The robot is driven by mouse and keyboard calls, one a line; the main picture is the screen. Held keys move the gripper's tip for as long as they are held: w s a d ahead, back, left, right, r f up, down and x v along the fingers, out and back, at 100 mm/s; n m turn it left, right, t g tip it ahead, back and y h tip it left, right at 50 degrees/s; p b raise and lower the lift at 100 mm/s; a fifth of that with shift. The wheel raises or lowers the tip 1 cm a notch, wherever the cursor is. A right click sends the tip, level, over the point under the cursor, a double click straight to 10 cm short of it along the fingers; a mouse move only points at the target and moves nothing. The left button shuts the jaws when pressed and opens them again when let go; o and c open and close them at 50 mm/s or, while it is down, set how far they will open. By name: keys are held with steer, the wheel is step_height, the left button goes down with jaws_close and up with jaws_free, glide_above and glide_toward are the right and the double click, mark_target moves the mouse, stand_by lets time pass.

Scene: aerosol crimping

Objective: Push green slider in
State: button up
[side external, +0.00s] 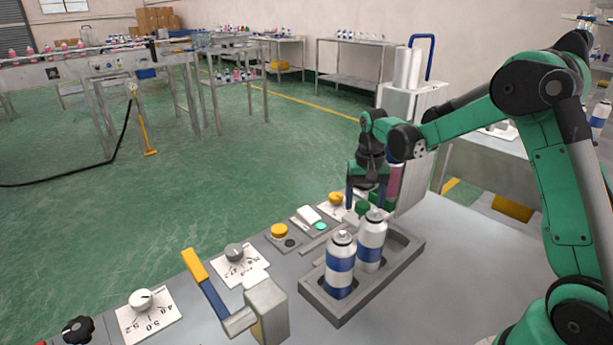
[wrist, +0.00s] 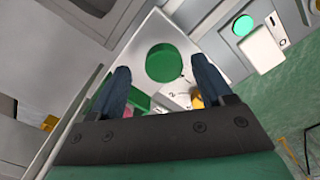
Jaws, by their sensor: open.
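The green slider (side external: 362,207) shows as a small green knob under my gripper, partly hidden by it, behind the spray cans in the side external view. In the wrist view the round green knob (wrist: 165,62) sits on a pale plate, between and just beyond my fingertips. My gripper (side external: 367,201) points down over it, fingers apart and empty. In the wrist view both dark blue fingers of my gripper (wrist: 161,66) stand on either side of the knob. I cannot tell whether they touch it.
Two blue-and-white spray cans (side external: 340,265) (side external: 371,241) stand in a grey tray (side external: 413,253) close in front of the slider. A yellow button (side external: 279,231), a lit green button (side external: 321,226) and a yellow-handled lever (side external: 196,266) line the panel. The bench at right is clear.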

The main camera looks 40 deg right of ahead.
steer(key=shift+r, duration=2.7)
step_height(320, 180, down, 6)
steer(key=shift+r, duration=0.15)
steer(key=shift+a, duration=0.65)
